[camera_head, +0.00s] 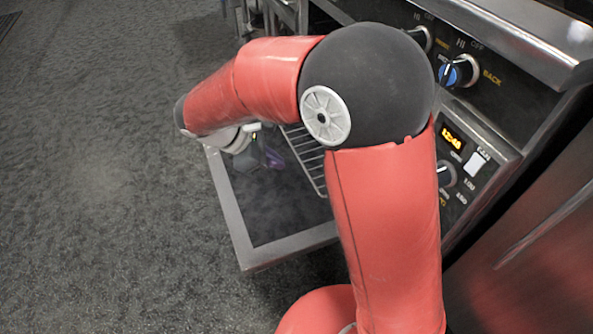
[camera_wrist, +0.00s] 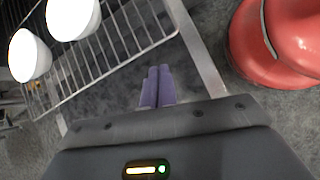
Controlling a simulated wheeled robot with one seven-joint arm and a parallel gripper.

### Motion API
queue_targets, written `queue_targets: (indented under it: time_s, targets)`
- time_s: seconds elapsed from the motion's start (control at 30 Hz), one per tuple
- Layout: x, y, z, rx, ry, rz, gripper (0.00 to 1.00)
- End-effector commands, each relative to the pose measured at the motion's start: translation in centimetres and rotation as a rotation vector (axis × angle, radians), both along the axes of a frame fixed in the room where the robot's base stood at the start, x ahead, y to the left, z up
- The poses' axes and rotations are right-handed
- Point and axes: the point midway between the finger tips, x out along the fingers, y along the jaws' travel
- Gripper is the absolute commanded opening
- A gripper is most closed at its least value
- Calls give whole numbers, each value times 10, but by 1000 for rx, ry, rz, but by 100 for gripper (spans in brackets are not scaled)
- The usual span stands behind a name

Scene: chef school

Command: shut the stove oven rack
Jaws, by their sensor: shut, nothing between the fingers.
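The wire oven rack (camera_head: 305,158) sticks out of the stove's open oven above the lowered door (camera_head: 242,240), partly hidden behind my arm. Its parallel bars also show in the wrist view (camera_wrist: 120,42), reaching up and left. My gripper (camera_head: 268,155) is over the door, just left of the rack in the head view and partly hidden by my arm. In the wrist view its purple fingers (camera_wrist: 158,72) are together with nothing between them. They point toward the rack's outer edge; I cannot tell whether they touch it.
Two white bowl-like things (camera_wrist: 30,55) appear over the rack. The stove front (camera_head: 490,130) with knobs and a clock panel stands at the right. The door's metal side rail (camera_wrist: 197,50) runs beside the rack. The grey floor (camera_head: 90,180) is clear at left.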

Motion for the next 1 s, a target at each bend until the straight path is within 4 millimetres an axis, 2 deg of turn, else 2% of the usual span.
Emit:
queue_targets:
  time_s: [0.03,0.2,0.37,0.53,0.9,1.0]
  targets:
    - [4,16,-14,-41,37,65,0]
    - [13,46,-38,-136,104,204,0]
    - [16,50,-47,-161,120,239,0]
    - [21,34,-63,-162,121,237,0]
    - [37,-18,-118,-160,122,234,0]
    - [43,-34,-114,-158,119,233,0]
